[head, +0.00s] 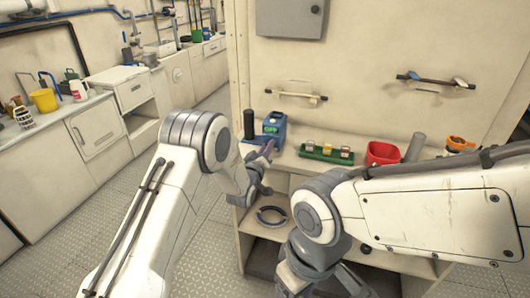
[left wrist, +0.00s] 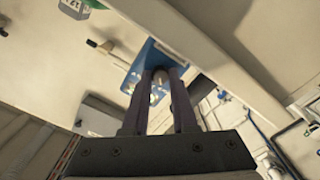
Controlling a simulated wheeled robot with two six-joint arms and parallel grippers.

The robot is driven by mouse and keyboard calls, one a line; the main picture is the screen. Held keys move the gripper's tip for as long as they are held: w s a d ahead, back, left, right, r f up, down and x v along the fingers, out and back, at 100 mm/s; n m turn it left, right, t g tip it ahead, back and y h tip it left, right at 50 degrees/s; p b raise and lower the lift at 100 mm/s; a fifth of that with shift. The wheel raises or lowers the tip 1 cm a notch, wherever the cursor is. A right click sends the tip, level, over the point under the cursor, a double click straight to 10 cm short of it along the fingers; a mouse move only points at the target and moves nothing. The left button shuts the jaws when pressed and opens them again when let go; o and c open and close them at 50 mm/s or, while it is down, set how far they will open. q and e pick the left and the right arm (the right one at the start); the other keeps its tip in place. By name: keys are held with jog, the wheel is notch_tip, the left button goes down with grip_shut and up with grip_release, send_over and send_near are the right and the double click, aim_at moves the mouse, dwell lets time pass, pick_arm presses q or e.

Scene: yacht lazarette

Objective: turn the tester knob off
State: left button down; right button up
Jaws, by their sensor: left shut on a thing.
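The blue tester (head: 275,122) stands on the worktop at the left end of the bench, with a small green display on its front. My left gripper (head: 267,152) is right in front of it. In the left wrist view the tester's blue face (left wrist: 143,92) lies beyond the fingers, and the left gripper (left wrist: 161,78) is shut on a small pale knob (left wrist: 159,76) between its fingertips. The knob's pointing direction is too small to tell. My right gripper hangs low at the bottom of the head view, mostly hidden and cut off.
A black cylinder (head: 249,124) stands left of the tester. A green tray (head: 325,153) with several small items, a red bin (head: 382,153) and an orange-topped item (head: 459,144) stand to the right. A dark ring (head: 271,216) lies on the shelf below.

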pick_arm(q)
jog(key=shift+n+b, duration=0.3)
jog(key=shift+n, duration=0.2)
jog(key=c, duration=0.7)
grip_release()
jog(key=shift+s+a, duration=0.1)
jog(key=shift+s, duration=0.1)
jog(key=b+v, duration=0.2)
jog(key=v, duration=0.8)
